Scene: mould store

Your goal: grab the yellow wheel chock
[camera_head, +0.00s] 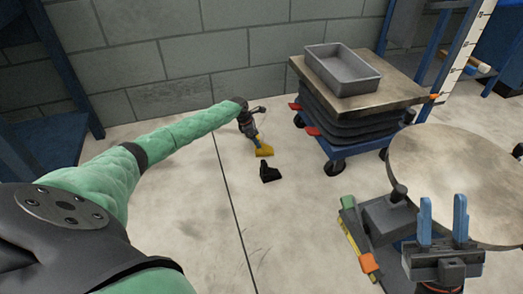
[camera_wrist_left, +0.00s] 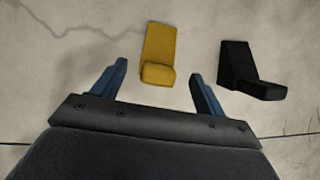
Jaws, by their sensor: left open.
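The yellow wheel chock (camera_head: 264,151) lies on the concrete floor, just below my left gripper (camera_head: 257,138) in the head view. In the left wrist view the yellow wheel chock (camera_wrist_left: 159,55) shows beyond and between the two blue fingers of my left gripper (camera_wrist_left: 158,82). The fingers are open and apart from it on both sides; the height gap cannot be told. A black wheel chock (camera_wrist_left: 248,72) lies to the right of the right finger, and shows in the head view (camera_head: 269,173) nearer to me. My right gripper (camera_head: 443,222) is at the lower right with its blue fingers apart, empty.
A round table (camera_head: 460,180) is at the right. A block wall (camera_head: 170,60) runs behind. The floor left of the chocks is clear.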

